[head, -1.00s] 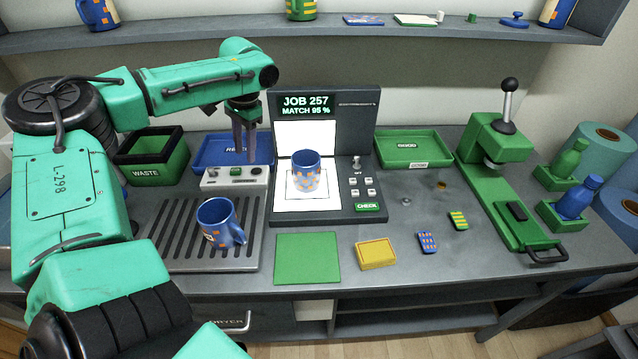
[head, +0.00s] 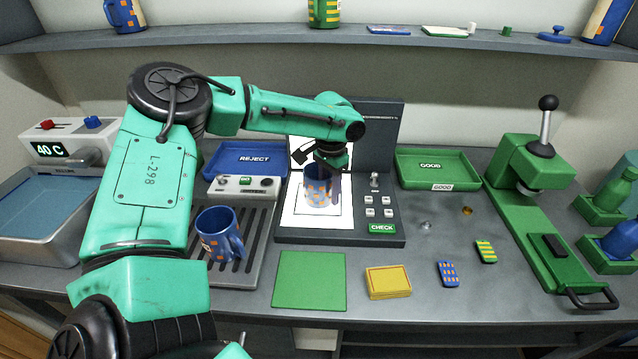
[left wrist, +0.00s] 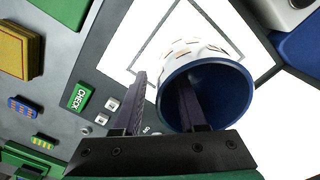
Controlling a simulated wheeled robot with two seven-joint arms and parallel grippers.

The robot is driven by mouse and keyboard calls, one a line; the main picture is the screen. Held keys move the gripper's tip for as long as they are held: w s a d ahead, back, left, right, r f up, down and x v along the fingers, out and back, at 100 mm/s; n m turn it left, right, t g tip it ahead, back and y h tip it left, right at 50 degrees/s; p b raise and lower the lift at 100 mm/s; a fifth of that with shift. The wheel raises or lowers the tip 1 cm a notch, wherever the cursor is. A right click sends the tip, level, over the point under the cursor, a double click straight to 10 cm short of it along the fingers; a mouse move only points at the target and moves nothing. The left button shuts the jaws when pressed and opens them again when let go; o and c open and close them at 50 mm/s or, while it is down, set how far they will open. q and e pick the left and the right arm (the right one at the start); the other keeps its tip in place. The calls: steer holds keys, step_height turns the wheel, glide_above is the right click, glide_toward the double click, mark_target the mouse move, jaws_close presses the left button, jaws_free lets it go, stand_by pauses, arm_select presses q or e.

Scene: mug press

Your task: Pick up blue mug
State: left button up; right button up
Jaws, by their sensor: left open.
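A mug with a blue inside and an orange-patterned pale band (head: 319,188) stands upright on the lit plate of the check station. My left gripper (head: 322,172) is over it, partly hiding its rim. In the left wrist view the mug (left wrist: 205,85) opens toward the camera, and my left gripper (left wrist: 165,100) is open, one finger at the mouth and the other outside the wall. I cannot tell if either finger touches it. A second blue mug (head: 219,236) with an orange and white print stands on the slotted drying rack, handle to the right. My right gripper is not in view.
The check station (head: 390,228) has a raised back panel behind the mug. A blue REJECT tray (head: 225,162) and a green GOOD tray (head: 430,182) stand at the back. A green press (head: 528,200) stands right. A green mat (head: 310,282) and yellow pad (head: 388,282) lie in front.

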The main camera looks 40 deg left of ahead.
arm_select(q)
steer(key=shift+f, duration=0.45)
steer(key=shift+w, duration=0.1)
jaws_close()
stand_by(1.0)
